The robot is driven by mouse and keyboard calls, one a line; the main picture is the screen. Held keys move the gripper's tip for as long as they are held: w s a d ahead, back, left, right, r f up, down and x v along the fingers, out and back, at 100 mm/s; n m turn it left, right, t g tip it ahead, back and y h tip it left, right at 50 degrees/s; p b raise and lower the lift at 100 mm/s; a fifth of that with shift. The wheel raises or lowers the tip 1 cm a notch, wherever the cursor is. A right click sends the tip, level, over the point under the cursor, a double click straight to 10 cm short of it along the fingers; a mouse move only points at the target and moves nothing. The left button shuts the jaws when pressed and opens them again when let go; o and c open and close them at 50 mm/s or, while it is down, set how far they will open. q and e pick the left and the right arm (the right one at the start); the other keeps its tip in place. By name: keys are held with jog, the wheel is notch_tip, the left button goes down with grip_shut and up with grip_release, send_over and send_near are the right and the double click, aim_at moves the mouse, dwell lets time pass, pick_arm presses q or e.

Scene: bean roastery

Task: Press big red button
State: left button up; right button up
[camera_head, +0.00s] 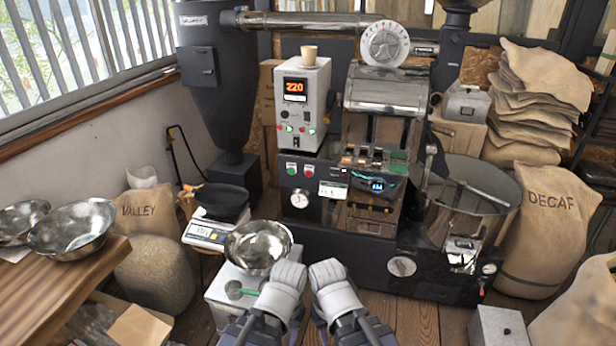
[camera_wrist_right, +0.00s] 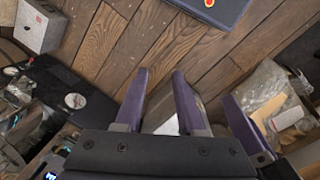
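A round red button with an orange rim (camera_wrist_right: 209,3) sits on a dark slab (camera_wrist_right: 222,12), cut off by the top edge of the right wrist view. In the head view, a small red button (camera_head: 309,170) is beside a green one on the roaster's front panel. My right gripper (camera_wrist_right: 160,75) is open and empty, its two purple fingers apart over the floor and away from the slab. Both my arms rise side by side at the bottom of the head view, where their fingers are hidden. Another purple finger (camera_wrist_right: 246,128), apparently my left gripper's, shows in the wrist view.
The roaster (camera_head: 380,210) fills the centre back. A metal bowl (camera_head: 259,246) stands on a white stand in front of my arms. A wooden table (camera_head: 60,270) with bowls is at left. A grey box (camera_head: 497,331) is at lower right.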

grip_shut()
dwell(1.4)
